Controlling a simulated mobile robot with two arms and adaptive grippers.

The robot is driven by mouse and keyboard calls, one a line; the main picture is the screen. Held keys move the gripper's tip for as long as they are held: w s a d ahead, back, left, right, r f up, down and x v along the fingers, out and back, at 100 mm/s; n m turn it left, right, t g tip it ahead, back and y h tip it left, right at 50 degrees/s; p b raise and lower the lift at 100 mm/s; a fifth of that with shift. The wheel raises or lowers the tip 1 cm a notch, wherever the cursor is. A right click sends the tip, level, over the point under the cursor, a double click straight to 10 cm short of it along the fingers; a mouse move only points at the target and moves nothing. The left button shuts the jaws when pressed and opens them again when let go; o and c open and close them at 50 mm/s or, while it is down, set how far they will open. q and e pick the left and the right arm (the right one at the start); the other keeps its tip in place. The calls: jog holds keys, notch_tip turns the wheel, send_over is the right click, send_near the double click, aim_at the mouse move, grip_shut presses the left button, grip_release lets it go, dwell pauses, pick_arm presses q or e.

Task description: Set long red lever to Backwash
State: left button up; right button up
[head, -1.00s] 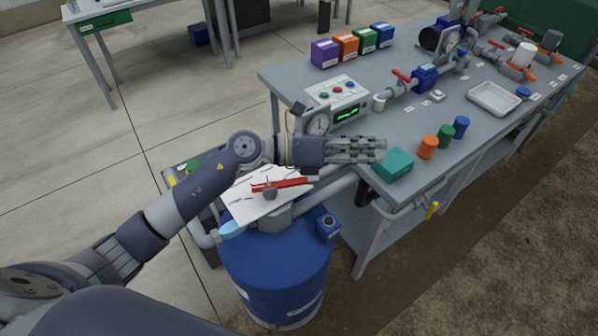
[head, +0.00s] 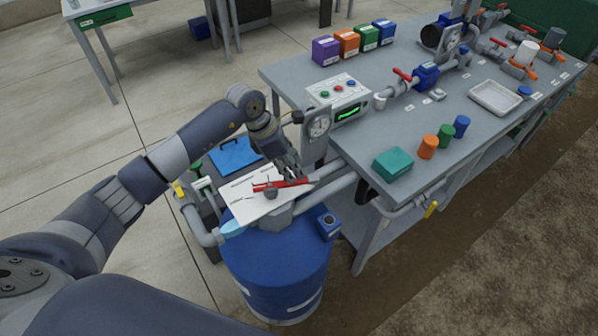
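The long red lever (head: 270,186) sits on a grey hub above a white label plate (head: 240,199) on top of the blue tank (head: 275,265). It lies across the plate, its long end pointing right. The plate's lettering is too small to read, so I cannot tell which position the lever marks. My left gripper (head: 297,177) points down at the lever's right end, very close to it. Contact cannot be made out, nor whether the fingers are open or shut. My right gripper is not in view.
A pressure gauge (head: 319,126) and a control box (head: 338,101) stand just behind the gripper, at the bench's (head: 385,130) near corner. Grey pipes (head: 335,186) run beside the tank. A teal box (head: 393,163) and small coloured cylinders stand on the bench to the right.

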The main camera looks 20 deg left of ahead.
aim_at(286, 187)
pick_arm(q)
jog(key=shift+p+x, duration=0.4)
jog(key=shift+x, duration=2.25)
grip_shut()
